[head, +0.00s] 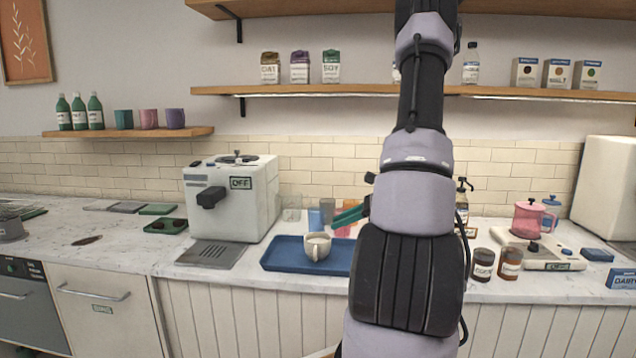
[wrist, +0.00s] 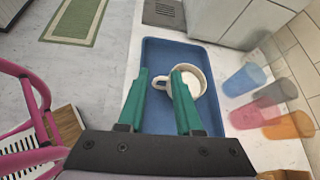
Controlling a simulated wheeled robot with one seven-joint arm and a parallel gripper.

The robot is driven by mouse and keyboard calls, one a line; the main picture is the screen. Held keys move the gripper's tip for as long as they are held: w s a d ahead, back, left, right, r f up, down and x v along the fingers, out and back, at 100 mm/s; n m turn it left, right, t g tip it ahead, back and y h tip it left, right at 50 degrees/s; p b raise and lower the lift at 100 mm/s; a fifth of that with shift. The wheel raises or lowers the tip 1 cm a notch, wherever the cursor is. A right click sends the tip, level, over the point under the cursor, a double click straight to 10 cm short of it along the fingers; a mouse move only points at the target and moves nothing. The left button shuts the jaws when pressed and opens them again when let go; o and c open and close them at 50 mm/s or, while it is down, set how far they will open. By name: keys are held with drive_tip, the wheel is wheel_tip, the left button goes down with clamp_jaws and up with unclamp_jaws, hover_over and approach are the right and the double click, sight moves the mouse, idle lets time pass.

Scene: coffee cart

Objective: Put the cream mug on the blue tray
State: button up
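The cream mug (head: 316,249) stands upright on the blue tray (head: 285,257), with its handle toward the counter's front. In the wrist view the mug (wrist: 200,83) also sits on the tray (wrist: 157,55), and its pale inside shows. My gripper (wrist: 160,72) has two teal fingers spread apart, with nothing held between them. The mug's handle shows in the gap between the fingers, and the right finger covers part of the mug. In the head view my gripper (head: 341,220) is just above and right of the mug; whether it touches is unclear.
Blue (wrist: 245,80), pink (wrist: 273,92) and orange (wrist: 290,124) cups stand beside the tray, toward the wall. A coffee machine (head: 238,200) stands left of the tray. Brown jars (head: 483,265) stand to the right. A pink chair frame (wrist: 40,110) shows below.

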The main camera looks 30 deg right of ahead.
drive_tip(key=s+a+r+n+g+h, duration=0.2)
drive_tip(key=s+a+r+n+g, duration=0.3)
drive_tip(key=a+r+n, duration=0.75)
drive_tip(key=s+a+r+n+t+h, duration=0.4)
drive_tip(key=s+a+r+n, duration=0.3)
drive_tip(key=s+r, duration=0.5)
drive_tip(key=shift+n+h, duration=0.4)
drive_tip(key=shift+n, duration=0.05)
